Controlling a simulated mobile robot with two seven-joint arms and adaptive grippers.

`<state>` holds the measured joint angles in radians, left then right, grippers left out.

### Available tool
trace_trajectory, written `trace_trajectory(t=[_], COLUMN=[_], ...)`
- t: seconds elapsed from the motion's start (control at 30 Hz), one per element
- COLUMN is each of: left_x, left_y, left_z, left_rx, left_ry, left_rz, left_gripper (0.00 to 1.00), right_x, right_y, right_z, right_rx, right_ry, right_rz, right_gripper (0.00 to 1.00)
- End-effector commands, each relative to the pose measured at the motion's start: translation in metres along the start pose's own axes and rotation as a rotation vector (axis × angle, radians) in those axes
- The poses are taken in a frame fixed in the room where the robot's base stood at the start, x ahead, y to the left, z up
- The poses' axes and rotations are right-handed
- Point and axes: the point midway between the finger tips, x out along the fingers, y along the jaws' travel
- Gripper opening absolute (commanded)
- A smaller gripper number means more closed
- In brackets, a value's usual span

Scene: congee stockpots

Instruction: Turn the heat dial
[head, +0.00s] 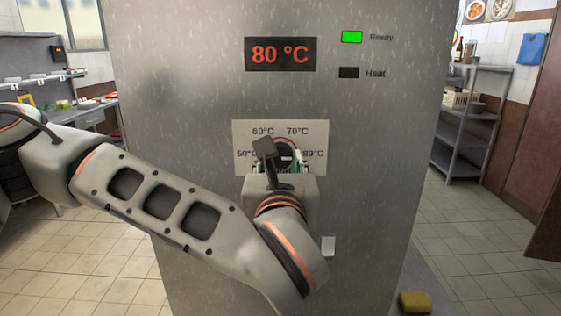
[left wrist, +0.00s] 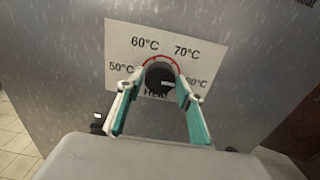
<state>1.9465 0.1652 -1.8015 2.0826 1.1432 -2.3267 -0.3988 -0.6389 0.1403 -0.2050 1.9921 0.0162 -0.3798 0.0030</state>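The heat dial (left wrist: 160,78) is a round black knob with a red ring and a small white mark, on a pale label plate (head: 315,131) marked 50°C to 80°C. In the head view my left gripper and wrist partly hide it. My left gripper (left wrist: 160,88) faces the panel with its two green-and-white fingers apart, one on each side of the dial. The fingertips are close to the knob's edges; whether they touch cannot be seen. The display (head: 280,54) reads 80 °C. My right gripper is not in view.
The Ready lamp (head: 351,37) is lit green and the Heat lamp (head: 348,73) is dark. A small white switch (head: 328,246) sits low on the grey panel. A yellow block (head: 415,302) lies at lower right. Shelves (head: 470,120) stand behind, with open tiled floor on both sides.

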Motion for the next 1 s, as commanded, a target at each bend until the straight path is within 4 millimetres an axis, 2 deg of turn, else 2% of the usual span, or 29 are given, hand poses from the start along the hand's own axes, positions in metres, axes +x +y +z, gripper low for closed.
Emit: trace_trajectory(t=[0.03,0.07,0.37,0.57,1.0], left_x=[0.0,0.0,0.0,-0.001,-0.001], left_y=[0.0,0.0,0.0,0.0,0.0], left_z=[0.0,0.0,0.0,0.0,-0.002], left_rx=[0.0,0.0,-0.015,-0.089,-0.465], left_ry=[0.0,0.0,0.002,0.005,0.01], left_rz=[0.0,0.0,0.0,0.0,0.003], left_gripper=[0.19,0.11,0.12,0.12,0.12], right_x=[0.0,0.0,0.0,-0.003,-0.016], right_y=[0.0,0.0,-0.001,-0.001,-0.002], right_z=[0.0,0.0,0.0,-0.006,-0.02], right_rx=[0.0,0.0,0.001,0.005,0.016], right_ry=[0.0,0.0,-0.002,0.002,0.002], right_rz=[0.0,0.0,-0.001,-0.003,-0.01], right_gripper=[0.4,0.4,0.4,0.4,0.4])
